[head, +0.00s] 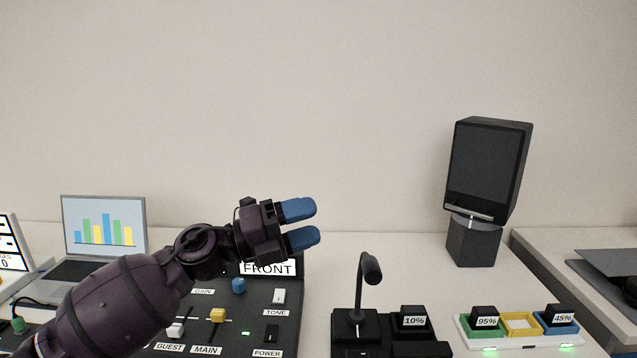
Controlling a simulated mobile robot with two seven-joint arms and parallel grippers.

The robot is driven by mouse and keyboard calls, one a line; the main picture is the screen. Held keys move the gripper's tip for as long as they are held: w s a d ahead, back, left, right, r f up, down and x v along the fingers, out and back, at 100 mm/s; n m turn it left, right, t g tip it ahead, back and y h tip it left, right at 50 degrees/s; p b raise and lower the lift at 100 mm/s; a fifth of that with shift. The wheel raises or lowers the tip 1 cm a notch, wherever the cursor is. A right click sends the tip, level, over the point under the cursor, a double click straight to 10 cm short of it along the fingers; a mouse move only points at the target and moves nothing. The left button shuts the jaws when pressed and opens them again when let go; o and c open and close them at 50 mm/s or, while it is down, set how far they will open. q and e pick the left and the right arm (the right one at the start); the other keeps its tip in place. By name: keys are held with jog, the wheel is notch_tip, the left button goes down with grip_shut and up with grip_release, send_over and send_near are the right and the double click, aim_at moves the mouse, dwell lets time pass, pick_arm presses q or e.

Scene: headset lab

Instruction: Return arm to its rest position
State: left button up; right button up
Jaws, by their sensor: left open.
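My left arm comes in from the lower left, and my left gripper (312,224) hangs above the back part of a dark control panel. Its two blue fingers are apart, point to the right and hold nothing. My forearm hides the left part of the panel (262,338), which carries labels such as FRONT, GAIN, TONE, MAIN, GUEST and POWER. A blue knob (238,286) and a yellow slider cap (217,315) show just below the gripper. My right gripper is not in view.
A gooseneck microphone (371,268) stands beside a dark block marked 10% (414,321). A white tray (470,340) holds green, yellow and blue slots. A dark speaker (487,170) stands behind it. A laptop (104,226) is at the left.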

pick_arm(q)
jog(key=s+a+f+n+t+y+p, duration=0.2)
jog(key=s+a+f+n+t+y, duration=0.2)
jog(key=a+f+n+t+y, duration=0.55)
jog(key=s+a+f+n+t+y+p, duration=0.15)
jog(key=s+a+f+n+y, duration=0.45)
jog(key=f+n, duration=0.9)
jog(key=s+a+f+n+g+y+p, duration=0.1)
jog(key=s+a+f+n, duration=0.2)
jog(key=s, duration=0.5)
jog(key=s+a+f+n+g+y, duration=0.1)
jog(key=s+a+f+n+g, duration=0.1)
jog(key=s, duration=0.7)
jog(key=s+a+f+n+g+y+p, duration=0.1)
jog(key=s+a+f+n+g+y, duration=0.1)
jog(key=s+a+f+n, duration=0.2)
jog(key=s+f+n, duration=0.2)
jog(key=s+f, duration=0.1)
jog(key=s, duration=0.1)
jog(key=shift+s+a+p, duration=0.15)
jog(key=shift+a+p, duration=0.1)
jog(key=shift+p, duration=0.05)
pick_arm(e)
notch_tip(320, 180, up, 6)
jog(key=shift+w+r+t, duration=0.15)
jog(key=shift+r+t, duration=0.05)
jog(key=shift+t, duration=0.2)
